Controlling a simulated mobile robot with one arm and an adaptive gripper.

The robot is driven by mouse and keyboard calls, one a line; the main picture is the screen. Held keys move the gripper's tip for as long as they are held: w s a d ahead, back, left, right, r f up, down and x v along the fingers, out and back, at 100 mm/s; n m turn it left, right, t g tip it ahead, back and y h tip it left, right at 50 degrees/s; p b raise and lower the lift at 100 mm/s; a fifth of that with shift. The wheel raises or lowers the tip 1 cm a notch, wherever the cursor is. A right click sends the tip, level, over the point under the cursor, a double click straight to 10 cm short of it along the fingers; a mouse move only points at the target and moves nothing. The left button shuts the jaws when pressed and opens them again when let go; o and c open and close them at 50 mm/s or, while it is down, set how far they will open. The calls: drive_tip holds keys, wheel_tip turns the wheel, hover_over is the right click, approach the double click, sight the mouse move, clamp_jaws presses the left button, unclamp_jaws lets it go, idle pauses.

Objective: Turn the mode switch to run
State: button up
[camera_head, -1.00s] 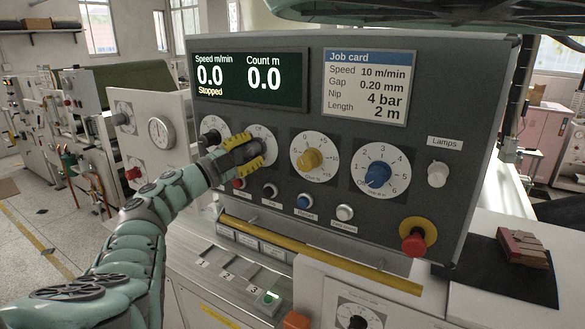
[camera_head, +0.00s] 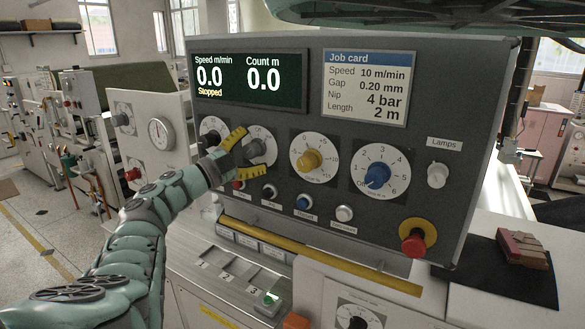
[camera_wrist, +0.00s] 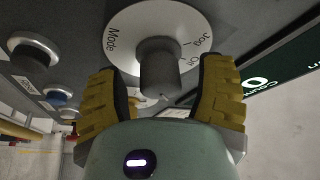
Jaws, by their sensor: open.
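The mode switch is a grey knob on a white round dial, second from the left in the dial row in the head view (camera_head: 263,139). In the wrist view the knob (camera_wrist: 160,66) stands out from the dial, with "Mode" on one side and "Jog" and another short mark on the other. A run mark is not readable. My gripper (camera_head: 247,153) is open at this dial, its yellow fingers spread. In the wrist view the open fingers (camera_wrist: 165,85) stand on either side of the knob, with gaps between. The gripper hides part of the dial in the head view.
The display (camera_head: 248,79) reads 0.0 and "Stopped". A yellow knob (camera_head: 310,159) and a blue knob (camera_head: 377,175) sit to the right. Push buttons (camera_head: 304,202) run below, and a red emergency stop (camera_head: 414,241) is at lower right. A yellow bar (camera_head: 320,257) crosses beneath the panel.

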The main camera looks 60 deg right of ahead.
drive_tip(key=v, duration=1.2)
